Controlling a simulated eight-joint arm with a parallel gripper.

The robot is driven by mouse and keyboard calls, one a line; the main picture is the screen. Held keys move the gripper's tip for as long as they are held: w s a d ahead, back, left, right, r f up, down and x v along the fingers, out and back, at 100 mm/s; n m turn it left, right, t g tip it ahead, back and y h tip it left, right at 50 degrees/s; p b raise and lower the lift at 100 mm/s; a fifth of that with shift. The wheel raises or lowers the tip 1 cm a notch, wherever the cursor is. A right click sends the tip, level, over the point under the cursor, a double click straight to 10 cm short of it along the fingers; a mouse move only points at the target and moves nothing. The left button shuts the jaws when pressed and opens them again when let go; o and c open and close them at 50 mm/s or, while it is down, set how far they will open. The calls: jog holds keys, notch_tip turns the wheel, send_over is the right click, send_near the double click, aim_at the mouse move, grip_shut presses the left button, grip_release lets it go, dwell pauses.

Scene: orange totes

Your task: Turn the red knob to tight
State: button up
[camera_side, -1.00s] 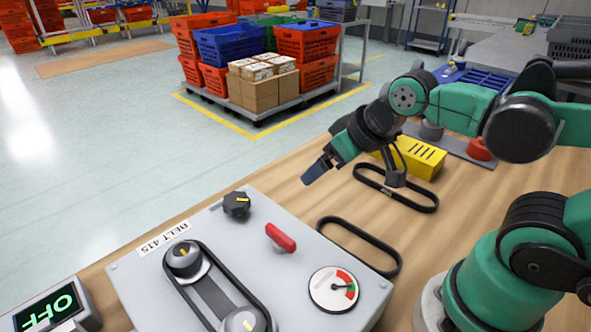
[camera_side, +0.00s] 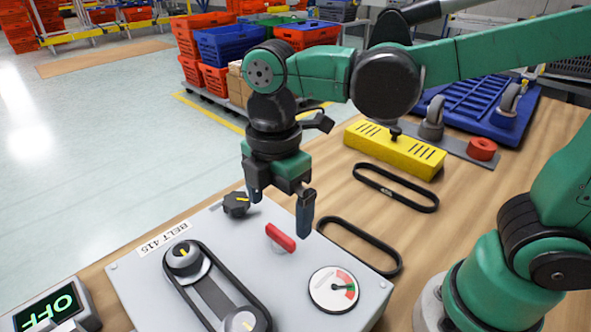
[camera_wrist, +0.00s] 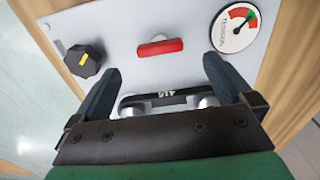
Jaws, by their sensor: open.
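The red knob (camera_side: 280,238) is a bar-shaped handle on the top of the grey panel box (camera_side: 215,232). In the wrist view the red knob (camera_wrist: 160,47) lies nearly level across the picture, beyond and between my fingertips. My gripper (camera_side: 280,210) points down above the panel, its two fingers spread apart with nothing between them. In the wrist view my gripper (camera_wrist: 158,72) shows both dark fingers wide apart, not touching the knob. The tension gauge (camera_side: 334,290) has its needle near the red and green zones; it also shows in the wrist view (camera_wrist: 236,27).
A black knob (camera_side: 236,204) with a yellow mark stands near one finger. A belt (camera_side: 218,290) runs over two pulleys on the panel. Loose black belts (camera_side: 395,188), a yellow block (camera_side: 394,150) and an OFF display (camera_side: 50,306) stand around it.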

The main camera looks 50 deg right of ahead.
aim_at(280, 233)
jog(key=shift+f, duration=2.35)
jog(key=c, duration=1.2)
jog(key=shift+c, duration=0.2)
